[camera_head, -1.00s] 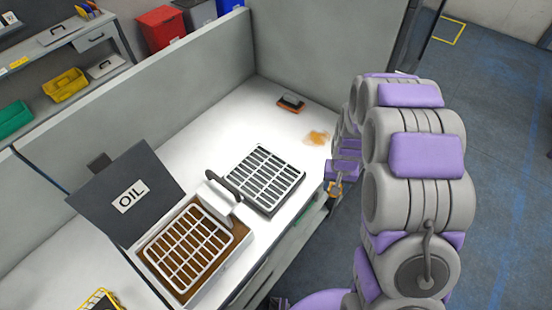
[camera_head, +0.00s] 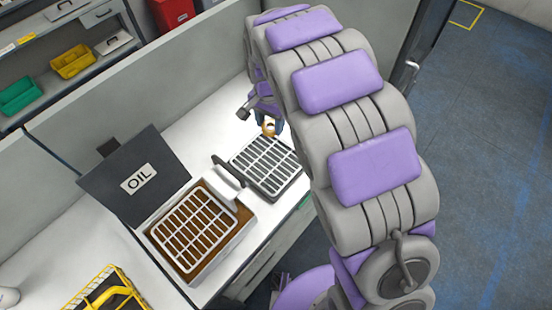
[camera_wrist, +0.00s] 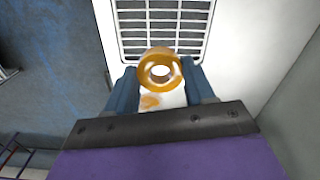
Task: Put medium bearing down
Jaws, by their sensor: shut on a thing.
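A golden-brown ring, the medium bearing (camera_wrist: 160,68), sits between the two blue fingers of my gripper (camera_wrist: 161,85) in the wrist view. My gripper is shut on it. In the head view the bearing (camera_head: 268,127) shows small below my gripper (camera_head: 267,118), just behind the dark tray with a grey grid (camera_head: 265,167). In the wrist view the grid tray (camera_wrist: 165,25) lies beyond the bearing. I cannot tell the bearing's height above the table.
An open oil box (camera_head: 195,238) with a brown inside and a grid stands left of the grid tray, its dark lid (camera_head: 136,178) raised. A yellow wire basket (camera_head: 105,292) is at the front left. Grey partition walls (camera_head: 150,85) stand behind the white table (camera_head: 190,130).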

